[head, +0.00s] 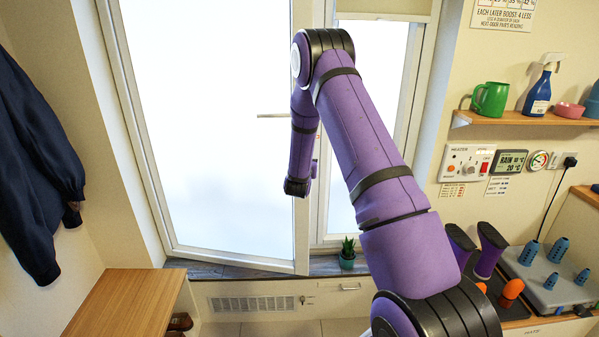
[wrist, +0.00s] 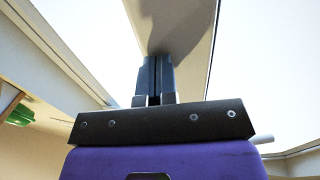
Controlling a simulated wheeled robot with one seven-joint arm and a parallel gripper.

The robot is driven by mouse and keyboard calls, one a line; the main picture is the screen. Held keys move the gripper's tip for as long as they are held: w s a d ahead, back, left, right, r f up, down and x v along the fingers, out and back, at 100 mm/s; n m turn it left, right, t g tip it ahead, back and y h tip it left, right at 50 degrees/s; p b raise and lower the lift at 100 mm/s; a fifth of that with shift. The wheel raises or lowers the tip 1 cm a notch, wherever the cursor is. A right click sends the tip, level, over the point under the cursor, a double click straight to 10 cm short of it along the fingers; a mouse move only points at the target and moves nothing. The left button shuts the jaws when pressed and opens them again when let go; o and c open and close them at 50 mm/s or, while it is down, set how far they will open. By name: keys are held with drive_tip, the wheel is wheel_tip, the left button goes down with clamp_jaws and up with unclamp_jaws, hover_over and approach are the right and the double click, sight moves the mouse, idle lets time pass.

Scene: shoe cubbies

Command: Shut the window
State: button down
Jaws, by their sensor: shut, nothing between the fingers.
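The window (head: 220,150) is a tall white-framed pane of bright frosted glass in the head view. Its sash stands ajar, its lower edge slanting out from the sill toward the right. A lever handle (head: 272,116) sticks out left from the sash's right stile. My arm hangs in front of that stile, and its wrist hides my fingers in the head view. In the wrist view my gripper (wrist: 153,62) is shut and empty, its fingertips against or just in front of the pale sash frame (wrist: 185,25). I cannot tell whether they touch.
A small potted plant (head: 347,253) stands on the sill right of the sash's lower corner. A wooden bench (head: 125,305) and a dark jacket (head: 35,165) are at the left. A shelf (head: 525,119) with a green mug (head: 490,99) and spray bottle (head: 540,88) is at the right.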

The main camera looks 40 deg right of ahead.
drive_tip(key=w+d+n+t+y, duration=0.1)
drive_tip(key=w+d, duration=0.5)
drive_tip(key=shift+d+y, duration=0.3)
